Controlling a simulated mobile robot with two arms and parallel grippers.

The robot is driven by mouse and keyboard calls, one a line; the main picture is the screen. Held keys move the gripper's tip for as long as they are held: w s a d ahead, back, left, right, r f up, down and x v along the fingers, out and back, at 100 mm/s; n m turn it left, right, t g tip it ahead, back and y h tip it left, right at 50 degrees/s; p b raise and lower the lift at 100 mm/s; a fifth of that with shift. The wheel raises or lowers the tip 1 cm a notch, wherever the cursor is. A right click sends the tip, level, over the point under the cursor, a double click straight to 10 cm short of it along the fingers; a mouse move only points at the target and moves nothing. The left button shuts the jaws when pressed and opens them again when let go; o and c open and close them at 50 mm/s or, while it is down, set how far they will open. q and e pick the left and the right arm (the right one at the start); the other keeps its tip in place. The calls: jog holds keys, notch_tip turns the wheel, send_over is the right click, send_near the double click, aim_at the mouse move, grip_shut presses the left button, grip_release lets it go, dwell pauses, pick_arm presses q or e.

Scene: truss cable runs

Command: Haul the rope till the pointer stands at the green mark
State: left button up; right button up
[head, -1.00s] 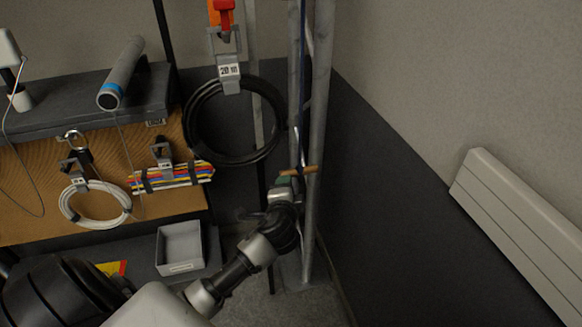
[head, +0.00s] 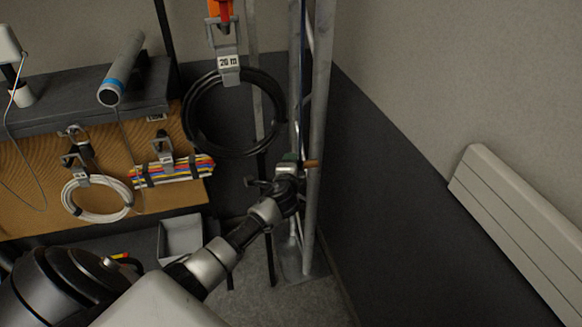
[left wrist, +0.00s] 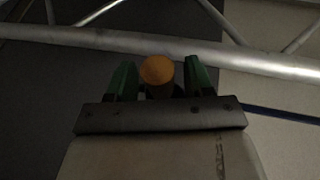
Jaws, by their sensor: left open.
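A blue rope (head: 303,60) runs down along the metal truss (head: 322,90), with a short wooden handle (head: 312,163) across its lower end. My left gripper (head: 290,159) is at the handle and hides its left part. In the left wrist view, the round orange-brown end of the handle (left wrist: 157,70) shows between the two green fingers of my open left gripper (left wrist: 158,80). A gap shows on each side of it. A blue line, likely the rope, (left wrist: 285,116) shows at the right there. The pointer and the green mark are not in view. My right gripper is not in view.
A black cable coil (head: 190,118) hangs just left of the truss. A shelf board (head: 160,195) with a white coil (head: 70,197) and coloured cables (head: 180,172) stands at the left, above a grey bin (head: 182,240). A wall heater (head: 520,225) is at the right.

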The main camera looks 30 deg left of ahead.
pick_arm(q)
jog(key=shift+w, duration=0.1)
grip_shut()
notch_tip(320, 180, down, 7)
jog(key=b, duration=0.6)
jog(key=shift+c, duration=1.4)
grip_release()
jog(key=shift+o, duration=1.4)
jog(key=shift+r, duration=0.1)
